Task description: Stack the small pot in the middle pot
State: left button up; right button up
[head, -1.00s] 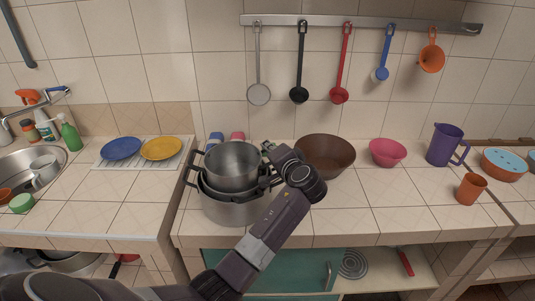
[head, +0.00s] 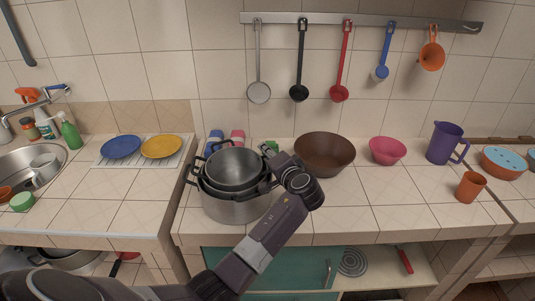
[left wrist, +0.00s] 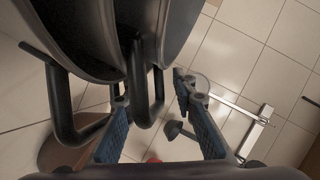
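The small pot (head: 233,166), steel with dark handles, sits nested inside the middle pot (head: 212,189). Both rest in the large steel pot (head: 232,211) on the counter. My left gripper (left wrist: 152,92) is at the right side of the stack, and its fingertips are hidden by my wrist in the head view. In the left wrist view its two blue fingers stand apart on either side of a dark loop handle (left wrist: 147,113), with a visible gap. A second dark handle shows left of the fingers. My right gripper is not in view.
A brown bowl (head: 325,152) stands close to the right of my wrist. Farther right are a pink bowl (head: 388,150), purple jug (head: 444,144) and orange cup (head: 470,186). Blue and yellow plates lie left. Utensils hang above. The front counter right of my arm is clear.

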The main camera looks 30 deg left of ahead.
pick_arm(q)
jog(key=shift+s+d+r, duration=0.1)
jog(key=shift+s+d, duration=0.05)
jog(key=shift+d, duration=0.1)
jog(key=b+v, duration=0.2)
jog(key=v, duration=0.9)
jog(key=shift+s+d, duration=0.15)
jog(key=shift+s, duration=0.05)
